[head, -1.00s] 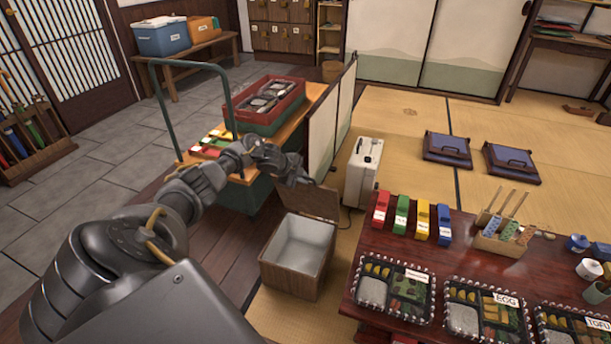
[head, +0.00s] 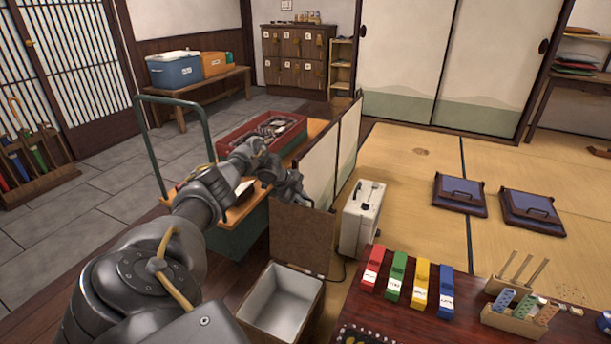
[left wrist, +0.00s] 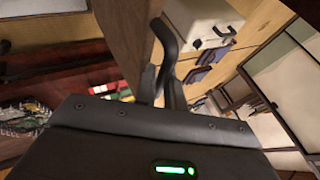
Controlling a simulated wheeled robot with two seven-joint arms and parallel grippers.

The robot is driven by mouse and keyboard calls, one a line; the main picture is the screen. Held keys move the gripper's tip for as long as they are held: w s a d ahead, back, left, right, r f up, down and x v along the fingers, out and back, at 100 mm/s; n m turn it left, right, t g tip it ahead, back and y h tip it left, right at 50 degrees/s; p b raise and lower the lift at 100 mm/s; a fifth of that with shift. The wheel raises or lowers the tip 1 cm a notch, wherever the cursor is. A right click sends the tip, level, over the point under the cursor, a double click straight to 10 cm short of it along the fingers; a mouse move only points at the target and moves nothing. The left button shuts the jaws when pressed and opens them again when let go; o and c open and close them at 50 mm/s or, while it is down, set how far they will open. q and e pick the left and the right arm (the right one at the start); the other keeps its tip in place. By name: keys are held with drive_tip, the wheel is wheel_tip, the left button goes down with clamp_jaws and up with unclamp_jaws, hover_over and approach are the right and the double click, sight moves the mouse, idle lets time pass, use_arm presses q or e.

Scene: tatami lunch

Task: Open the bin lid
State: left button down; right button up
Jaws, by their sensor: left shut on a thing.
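The wooden bin (head: 314,306) stands open on the floor, with a pale, empty-looking inside. Its brown lid (head: 303,242) stands raised at the back edge of the bin, roughly upright. In the left wrist view, the gripper fingers (left wrist: 162,84) close at a dark curved bar beside the brown lid panel (left wrist: 128,28). The exact contact is hard to see. My right gripper is not in view.
A white case (head: 361,220) stands right of the lid. A low screen (head: 320,165) and a cart with a red crate (head: 262,134) are behind the gripper. A dark red table (head: 400,318) with colored boxes is at front right. Tatami lies open beyond.

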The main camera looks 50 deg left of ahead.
use_arm(q)
drive_tip(key=shift+d+f, duration=0.2)
